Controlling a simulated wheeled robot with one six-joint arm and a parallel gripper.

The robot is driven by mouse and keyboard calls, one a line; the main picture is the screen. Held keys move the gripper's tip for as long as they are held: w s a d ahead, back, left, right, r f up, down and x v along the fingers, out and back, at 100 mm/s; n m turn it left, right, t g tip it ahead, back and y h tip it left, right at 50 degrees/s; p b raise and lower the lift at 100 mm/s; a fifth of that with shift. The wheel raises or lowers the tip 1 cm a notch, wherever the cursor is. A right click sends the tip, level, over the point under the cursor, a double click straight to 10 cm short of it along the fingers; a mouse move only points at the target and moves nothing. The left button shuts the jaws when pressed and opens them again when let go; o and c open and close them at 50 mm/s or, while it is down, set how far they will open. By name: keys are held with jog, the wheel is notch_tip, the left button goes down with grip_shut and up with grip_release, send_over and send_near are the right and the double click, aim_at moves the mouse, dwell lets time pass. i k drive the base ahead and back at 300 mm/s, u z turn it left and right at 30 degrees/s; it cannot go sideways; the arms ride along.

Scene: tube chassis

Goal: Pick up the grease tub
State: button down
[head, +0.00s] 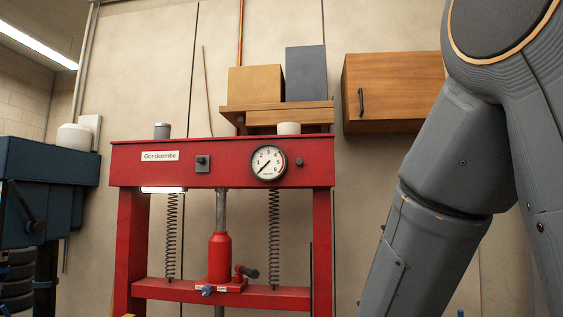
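No label marks any container as the grease tub, so I cannot tell which one it is. A short off-white tub (289,128) stands on top of the red press, right of its middle. A small grey canister (162,131) with a lighter lid stands on the same beam further left. A larger rounded white container (74,137) sits on the dark blue machine at the far left. My gripper is out of the picture; only my grey arm links show, filling the right side.
The red press (222,150) has a gauge (268,163), springs and a red bottle jack (220,257) on its lower beam. Behind it a wooden shelf (275,112) carries a tan box (255,80) and a grey box (306,73). A wooden cabinet (393,90) hangs to the right.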

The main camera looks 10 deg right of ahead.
aim_at(287, 128)
jog(key=z, duration=0.7)
jog(key=k, duration=0.4)
jog(key=u, duration=0.6)
